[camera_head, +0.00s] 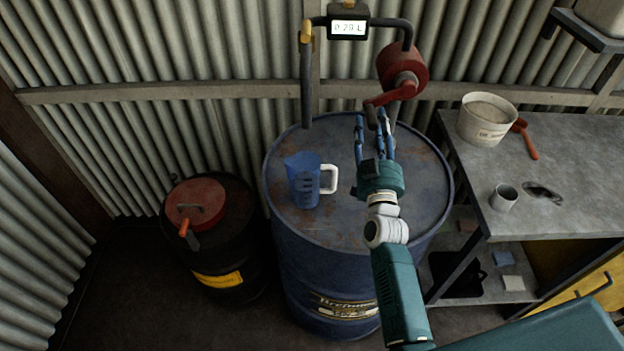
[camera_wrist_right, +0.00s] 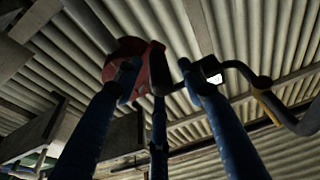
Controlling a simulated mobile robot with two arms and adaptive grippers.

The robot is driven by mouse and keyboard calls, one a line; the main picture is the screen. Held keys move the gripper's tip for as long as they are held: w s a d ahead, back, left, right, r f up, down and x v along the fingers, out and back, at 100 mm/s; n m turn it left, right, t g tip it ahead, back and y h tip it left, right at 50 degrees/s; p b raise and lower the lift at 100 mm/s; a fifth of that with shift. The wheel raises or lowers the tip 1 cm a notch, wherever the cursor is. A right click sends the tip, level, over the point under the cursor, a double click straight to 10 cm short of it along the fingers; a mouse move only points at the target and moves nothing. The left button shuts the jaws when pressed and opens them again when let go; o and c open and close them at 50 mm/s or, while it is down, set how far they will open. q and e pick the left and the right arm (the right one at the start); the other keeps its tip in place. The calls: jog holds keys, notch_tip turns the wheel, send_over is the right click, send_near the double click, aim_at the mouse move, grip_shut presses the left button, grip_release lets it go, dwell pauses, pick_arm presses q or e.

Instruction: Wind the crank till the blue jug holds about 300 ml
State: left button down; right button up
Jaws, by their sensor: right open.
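The blue jug (camera_head: 304,182), with a white handle on its right, stands upright on the blue drum (camera_head: 335,232), below the pipe's downturned spout (camera_head: 306,110). The level inside it cannot be made out. The red pump (camera_head: 403,64) carries a red crank (camera_head: 388,97) with a dark hanging grip (camera_head: 371,118). My right gripper (camera_head: 374,122) points up at this grip with its fingers open. In the right wrist view the grip (camera_wrist_right: 159,82) shows between the spread fingers (camera_wrist_right: 158,78); contact cannot be told. My left gripper is out of view.
A small display (camera_head: 348,28) on the pipe seems to read 0.29 L; its last digit is blurred. A metal bench (camera_head: 570,180) at right holds a white bucket (camera_head: 486,120) and a mug (camera_head: 503,197). A dark drum (camera_head: 225,240) with a red lid stands left.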

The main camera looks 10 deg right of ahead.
jog(key=s+a+p, duration=0.1)
jog(key=s+p, duration=0.1)
jog(key=s, duration=0.5)
jog(key=shift+s+a+p, duration=0.2)
jog(key=shift+a+p, duration=0.15)
jog(key=shift+a, duration=0.05)
